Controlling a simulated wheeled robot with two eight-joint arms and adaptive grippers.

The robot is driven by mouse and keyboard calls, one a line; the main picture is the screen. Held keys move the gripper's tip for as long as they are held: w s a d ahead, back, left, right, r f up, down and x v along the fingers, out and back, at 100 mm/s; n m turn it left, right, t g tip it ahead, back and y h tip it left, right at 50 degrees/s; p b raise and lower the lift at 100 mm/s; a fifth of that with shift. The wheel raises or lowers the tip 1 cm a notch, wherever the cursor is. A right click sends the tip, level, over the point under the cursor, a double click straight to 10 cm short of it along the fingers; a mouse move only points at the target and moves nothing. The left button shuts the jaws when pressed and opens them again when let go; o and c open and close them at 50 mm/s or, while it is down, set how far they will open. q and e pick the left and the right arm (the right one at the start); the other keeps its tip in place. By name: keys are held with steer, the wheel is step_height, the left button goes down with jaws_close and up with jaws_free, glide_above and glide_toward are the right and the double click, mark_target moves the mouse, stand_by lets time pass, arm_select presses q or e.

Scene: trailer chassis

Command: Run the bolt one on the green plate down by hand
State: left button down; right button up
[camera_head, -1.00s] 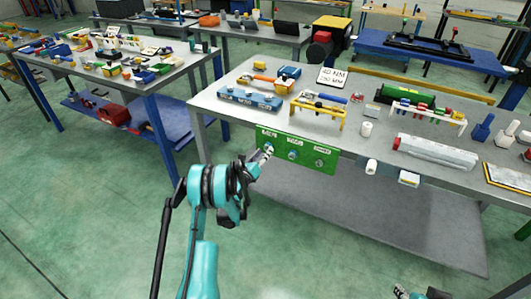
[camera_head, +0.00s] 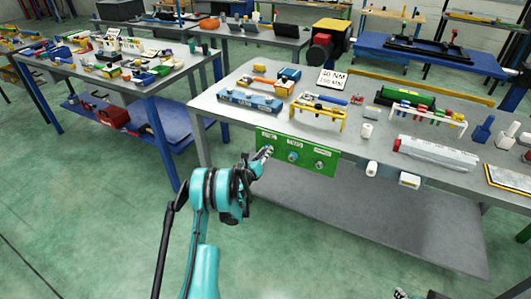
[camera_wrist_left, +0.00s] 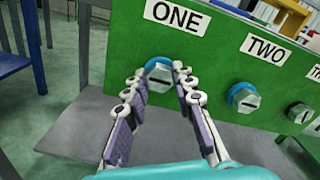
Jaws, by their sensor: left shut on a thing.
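The green plate (camera_head: 298,150) hangs on the front edge of the grey workbench. In the left wrist view, the green plate (camera_wrist_left: 200,62) carries the labels ONE and TWO, with a third cut off at the right edge. Bolt one (camera_wrist_left: 159,74) has a silver hex head with a blue ring behind it, under the ONE label. My left gripper (camera_wrist_left: 157,78) is shut on bolt one, a fingertip on each side of the head. In the head view my left gripper (camera_head: 266,152) reaches the plate's left end. Bolt two (camera_wrist_left: 243,98) also has a blue ring. My right gripper is not clearly seen.
The workbench (camera_head: 345,137) holds a blue block (camera_head: 250,98), a yellow rack (camera_head: 318,113), a white rack of coloured tools (camera_head: 428,113) and a torque card (camera_head: 332,79). A lower shelf (camera_head: 400,215) lies below. Open floor surrounds my left arm.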

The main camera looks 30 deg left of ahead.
arm_select(q)
steer(key=shift+f+n, duration=0.1)
steer(key=shift+n, duration=12.1)
